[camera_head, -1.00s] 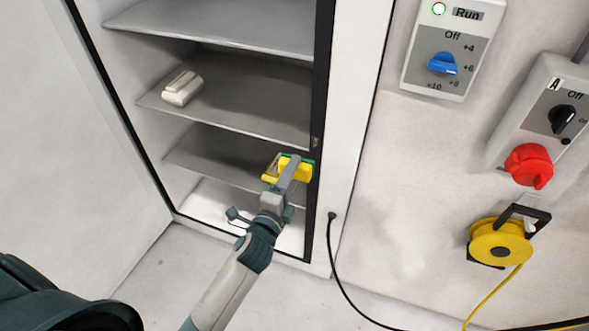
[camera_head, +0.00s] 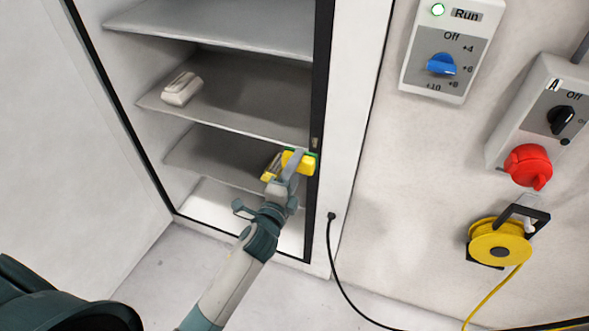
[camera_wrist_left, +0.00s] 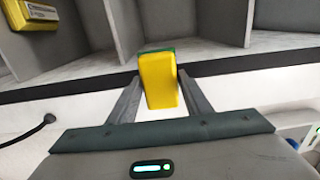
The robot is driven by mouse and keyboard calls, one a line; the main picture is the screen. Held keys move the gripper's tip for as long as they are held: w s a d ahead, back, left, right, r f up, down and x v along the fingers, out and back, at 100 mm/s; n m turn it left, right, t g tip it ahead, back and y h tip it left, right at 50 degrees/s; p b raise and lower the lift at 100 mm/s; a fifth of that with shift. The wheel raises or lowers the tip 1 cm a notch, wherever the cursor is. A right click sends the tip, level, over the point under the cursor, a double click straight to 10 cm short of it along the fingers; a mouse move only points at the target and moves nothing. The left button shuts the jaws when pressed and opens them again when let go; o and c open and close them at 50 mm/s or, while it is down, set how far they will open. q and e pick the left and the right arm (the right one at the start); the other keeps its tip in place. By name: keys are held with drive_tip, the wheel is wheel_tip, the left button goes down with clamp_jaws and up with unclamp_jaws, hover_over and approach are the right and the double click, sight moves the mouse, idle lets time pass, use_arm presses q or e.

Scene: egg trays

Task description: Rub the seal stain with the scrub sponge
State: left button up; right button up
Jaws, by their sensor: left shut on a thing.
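The yellow scrub sponge (camera_head: 301,165) with a green face is between the fingers of my left gripper (camera_head: 291,168), which is shut on it. The sponge is at the black seal (camera_head: 321,95) on the right edge of the open cabinet; I cannot tell whether they touch. A small brownish mark (camera_head: 316,143) shows on the seal just above the sponge. In the left wrist view the sponge (camera_wrist_left: 160,82) points at the dark seal strip (camera_wrist_left: 60,86), its green end farthest from the gripper. My right gripper is not in view.
The cabinet has grey shelves (camera_head: 240,90); a pale block (camera_head: 181,89) lies on one. A labelled yellow box (camera_wrist_left: 32,14) is inside the cabinet. Right of it are a white wall, a blue-knob control box (camera_head: 442,64), a red switch (camera_head: 528,166) and a yellow cable reel (camera_head: 500,242).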

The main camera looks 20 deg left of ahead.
use_arm(q)
drive_tip(key=shift+w, duration=2.1)
drive_tip(key=shift+w+d, duration=0.1)
drive_tip(key=shift+w, duration=1.05)
drive_tip(key=shift+s+d+b, duration=0.15)
drive_tip(key=shift+d+b, duration=0.25)
drive_tip(key=shift+d, duration=1.65)
drive_tip(key=shift+a, duration=0.2)
drive_tip(key=shift+a+p, duration=0.65)
drive_tip(key=shift+a, duration=1.2)
